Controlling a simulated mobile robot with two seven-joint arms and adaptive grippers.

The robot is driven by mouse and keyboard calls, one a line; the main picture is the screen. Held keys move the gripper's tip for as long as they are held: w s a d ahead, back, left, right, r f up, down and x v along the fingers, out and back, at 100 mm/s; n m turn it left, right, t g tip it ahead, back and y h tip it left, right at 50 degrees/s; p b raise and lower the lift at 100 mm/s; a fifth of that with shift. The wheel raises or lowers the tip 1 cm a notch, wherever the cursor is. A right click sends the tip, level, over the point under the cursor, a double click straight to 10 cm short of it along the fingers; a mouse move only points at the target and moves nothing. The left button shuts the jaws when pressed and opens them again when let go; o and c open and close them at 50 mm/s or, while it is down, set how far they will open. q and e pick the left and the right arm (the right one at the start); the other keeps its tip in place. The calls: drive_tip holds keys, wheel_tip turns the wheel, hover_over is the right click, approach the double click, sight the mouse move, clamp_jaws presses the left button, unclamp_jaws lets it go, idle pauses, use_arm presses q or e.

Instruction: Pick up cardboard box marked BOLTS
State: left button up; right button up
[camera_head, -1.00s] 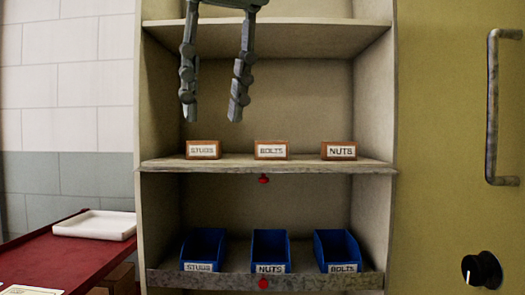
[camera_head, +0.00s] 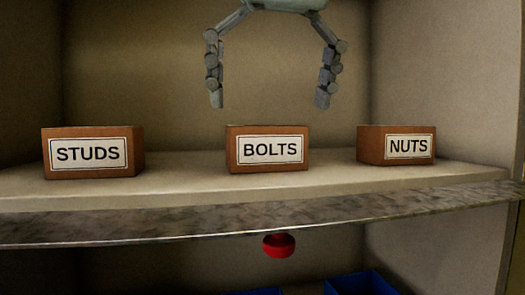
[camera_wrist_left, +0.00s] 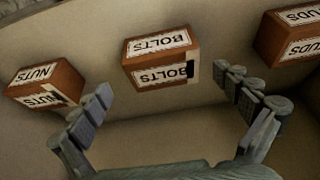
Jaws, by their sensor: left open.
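The brown cardboard box marked BOLTS (camera_head: 267,149) stands on the shelf, between the boxes marked STUDS (camera_head: 93,152) and NUTS (camera_head: 396,145). My left gripper (camera_head: 269,100) is open and empty, fingers pointing down above the BOLTS box. Its fingertips appear just above the box top and are apart from it. In the left wrist view the BOLTS box (camera_wrist_left: 160,57) lies ahead of the open left gripper (camera_wrist_left: 165,88), with its lettering upside down. The NUTS box (camera_wrist_left: 45,84) is at left and the STUDS box (camera_wrist_left: 288,34) at right. My right gripper is not in view.
The shelf (camera_head: 200,190) has clear gaps between the boxes. Cabinet walls close it at the back and right (camera_head: 440,70). A red knob (camera_head: 279,246) hangs below the shelf edge. Blue bins (camera_head: 362,283) show partly at the bottom.

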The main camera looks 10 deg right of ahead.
sight(266, 130)
use_arm(q)
drive_tip(key=x, duration=0.3)
drive_tip(key=shift+a+f+b, duration=0.2)
drive_tip(key=shift+f+b, duration=0.15)
drive_tip(key=shift+f, duration=0.25)
drive_tip(key=shift+w, duration=0.1)
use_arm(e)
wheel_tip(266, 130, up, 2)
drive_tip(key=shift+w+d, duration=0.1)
use_arm(q)
drive_tip(key=shift+c, duration=0.2)
drive_tip(key=shift+w, duration=0.1)
drive_tip(key=shift+c, duration=1.2)
drive_tip(key=c, duration=1.3)
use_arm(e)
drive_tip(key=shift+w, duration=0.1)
